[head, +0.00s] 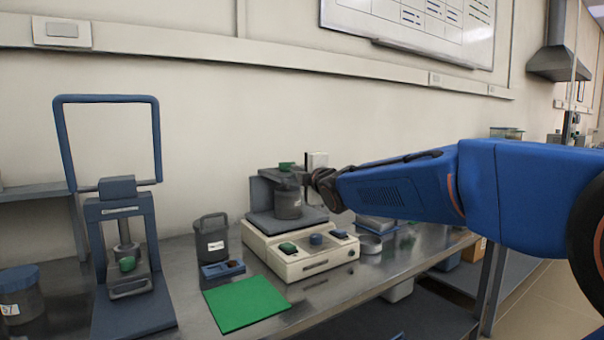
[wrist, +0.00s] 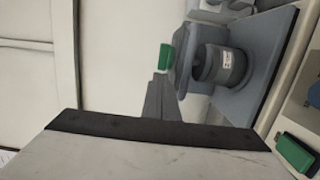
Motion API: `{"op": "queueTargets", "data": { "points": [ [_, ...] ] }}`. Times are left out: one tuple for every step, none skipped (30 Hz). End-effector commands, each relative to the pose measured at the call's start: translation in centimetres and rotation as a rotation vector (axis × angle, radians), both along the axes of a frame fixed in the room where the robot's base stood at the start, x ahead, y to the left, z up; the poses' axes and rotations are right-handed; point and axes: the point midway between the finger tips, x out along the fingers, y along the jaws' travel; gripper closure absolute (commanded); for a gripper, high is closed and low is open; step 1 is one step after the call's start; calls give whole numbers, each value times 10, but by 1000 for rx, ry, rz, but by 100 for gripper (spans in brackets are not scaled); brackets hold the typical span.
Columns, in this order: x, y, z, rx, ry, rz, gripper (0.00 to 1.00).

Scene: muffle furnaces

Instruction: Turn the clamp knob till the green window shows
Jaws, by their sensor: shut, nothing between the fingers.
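A mill-like machine (head: 300,263) with a cream base stands on the bench. A grey jar (head: 288,203) sits on its dark platform, and the jar also shows in the wrist view (wrist: 222,66). A small green piece (head: 286,166) shows above the jar, and in the wrist view (wrist: 166,57) it stands beside the dark jar top; it may belong to the clamp knob. My gripper (head: 316,179) is shut and empty, close to the right of the jar top in the head view. I cannot tell whether it touches the clamp. No green window can be made out with certainty.
A green mat (head: 246,303), a blue tray (head: 223,269) and a dark lidded canister (head: 211,238) are left of the machine. A blue-framed press (head: 120,262) stands further left. A shallow round dish (head: 370,244) is to the right. A pale slab (wrist: 140,158) fills the lower wrist view.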

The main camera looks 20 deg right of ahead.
Motion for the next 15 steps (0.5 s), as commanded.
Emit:
{"op": "queueTargets", "data": {
  "points": [
    [9,2,-1,2,1,0,100],
    [14,2,-1,2,1,0,100],
    [20,4,-1,1,1,0,100],
    [25,4,-1,0,2,1,100],
    [29,5,-1,0,1,1,100],
    [35,6,-1,1,1,1,100],
    [40,7,-1,1,2,1,100],
    [44,8,-1,2,2,0,100],
    [50,8,0,2,1,0,100],
    [53,9,-1,2,1,0,100],
    [57,10,-1,2,2,0,100],
    [62,10,-1,1,1,0,100],
    [65,11,0,1,1,0,100],
    [67,11,0,1,1,0,100],
    [70,12,-1,0,1,0,100]
  ]
}}
